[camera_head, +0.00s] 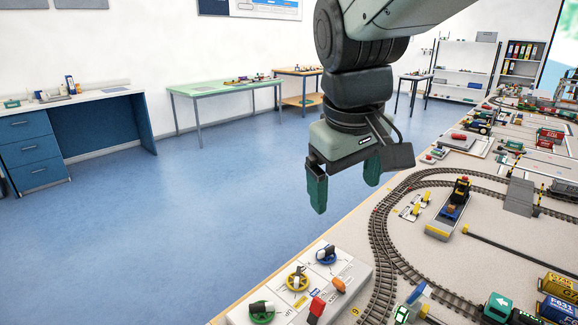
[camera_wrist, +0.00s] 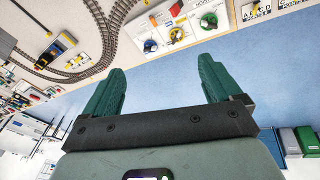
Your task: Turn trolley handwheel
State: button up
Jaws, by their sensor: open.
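A light control panel (camera_head: 352,268) at the near edge of the table carries three handwheels. They are a blue handwheel (camera_head: 326,256), a yellow handwheel (camera_head: 296,281) and a green handwheel (camera_head: 262,313), each with a dark and pale grip. The wrist view also shows the blue (camera_wrist: 150,46), yellow (camera_wrist: 177,34) and green (camera_wrist: 208,20) wheels beyond the fingertips. I cannot read which label names the trolley. My gripper (camera_head: 345,198) is open and empty, its green fingers (camera_wrist: 161,68) wide apart. It hangs above and apart from the panel, touching nothing.
A red lever (camera_head: 317,308) and an orange knob (camera_head: 339,285) stand beside the wheels. Curved model track (camera_head: 383,225) and a small yellow-and-blue vehicle (camera_head: 449,215) lie to the right. Open blue floor (camera_head: 200,215) lies left of the table edge.

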jog(key=w+a+f+n+g, duration=0.1)
jog(key=w+a+f+n, duration=0.1)
jog(key=w+f, duration=0.35)
jog(key=n+g+h, duration=0.2)
jog(key=n, duration=0.3)
send_over(297, 274)
jog(key=s+a, duration=0.2)
notch_tip(297, 274, down, 12)
jog(key=f+n, duration=0.1)
jog(key=f, duration=0.6)
jog(key=w+d+f+n+h, duration=0.1)
jog(key=f, duration=0.6)
jog(key=w+f+n, duration=0.1)
jog(key=f, duration=0.5)
jog(key=shift+w+d+f+g+h, duration=0.1)
jog(key=shift+d+f+g+h, duration=0.2)
jog(key=shift+f+g, duration=0.1)
jog(key=shift+c, duration=0.3)
jog(key=c, duration=1)
